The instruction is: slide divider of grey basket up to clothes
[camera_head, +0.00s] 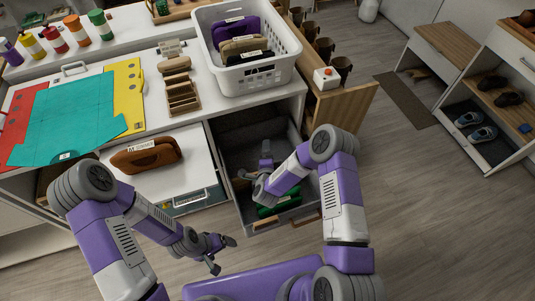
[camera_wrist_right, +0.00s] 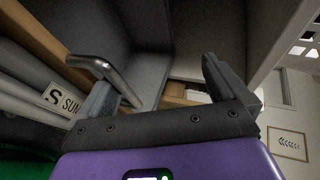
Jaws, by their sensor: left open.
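The grey basket (camera_head: 233,133) is pulled out below the counter, open at the top. Green clothes (camera_head: 282,203) lie near its front, partly hidden by my right arm. The right wrist view shows grey folded clothes (camera_wrist_right: 30,82) with a label reading "S SUM", and green cloth (camera_wrist_right: 25,140) below them. A bent metal bar (camera_wrist_right: 88,62) crosses by one finger of my right gripper (camera_wrist_right: 158,75); I cannot tell if it belongs to the divider. My right gripper is inside the basket with its fingers apart. My left gripper (camera_head: 225,254) is open and empty, in front of the drawers.
A white laundry basket (camera_head: 282,75) stands on the counter (camera_head: 210,130) above. A brown bag (camera_head: 146,155) lies on a surface left of the grey basket. Mugs (camera_head: 325,48) stand on a wooden ledge at right. The floor (camera_head: 420,190) to the right is clear.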

